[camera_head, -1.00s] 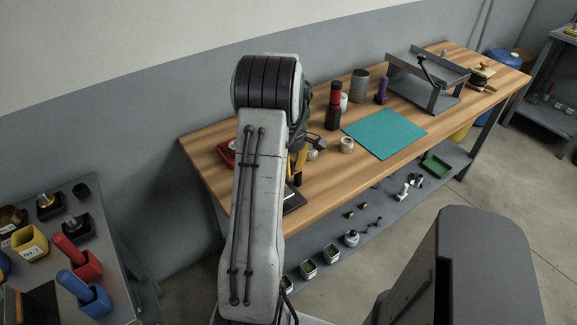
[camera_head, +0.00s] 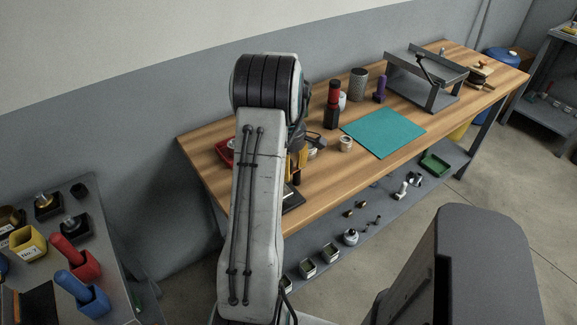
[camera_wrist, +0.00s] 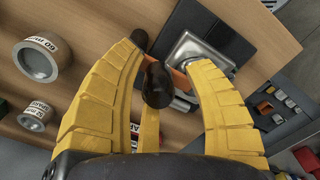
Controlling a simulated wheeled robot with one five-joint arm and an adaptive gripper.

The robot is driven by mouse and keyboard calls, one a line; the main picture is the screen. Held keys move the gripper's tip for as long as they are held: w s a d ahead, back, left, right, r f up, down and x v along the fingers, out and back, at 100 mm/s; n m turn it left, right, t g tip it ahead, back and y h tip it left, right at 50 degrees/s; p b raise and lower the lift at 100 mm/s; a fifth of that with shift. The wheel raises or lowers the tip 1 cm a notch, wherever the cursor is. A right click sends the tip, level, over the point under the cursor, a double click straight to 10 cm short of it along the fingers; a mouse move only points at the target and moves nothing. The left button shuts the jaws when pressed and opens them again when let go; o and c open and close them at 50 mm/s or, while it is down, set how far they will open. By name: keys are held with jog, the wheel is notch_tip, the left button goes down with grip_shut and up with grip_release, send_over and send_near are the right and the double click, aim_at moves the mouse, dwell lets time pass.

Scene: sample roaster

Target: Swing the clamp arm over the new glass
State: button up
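A square pale metal frame (camera_wrist: 190,52) sits beyond, on a dark block (camera_wrist: 231,42). I cannot make out the glass clearly. In the head view, my arm hides most of this spot, and only bits of the yellow fingers (camera_head: 299,163) show.
Two labelled round tins (camera_wrist: 38,60) (camera_wrist: 36,116) stand left in the wrist view. In the head view, a teal mat (camera_head: 384,132), bottles (camera_head: 332,106) and a metal stand (camera_head: 425,78) occupy the wooden bench (camera_head: 225,185).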

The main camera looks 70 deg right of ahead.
jog(key=shift+o, duration=0.3)
jog(key=shift+d+r, duration=0.1)
jog(key=shift+r, duration=0.05)
jog(key=shift+r, duration=0.25)
notch_tip(320, 180, up, 11)
jog(key=shift+r, duration=0.15)
dwell(0.8)
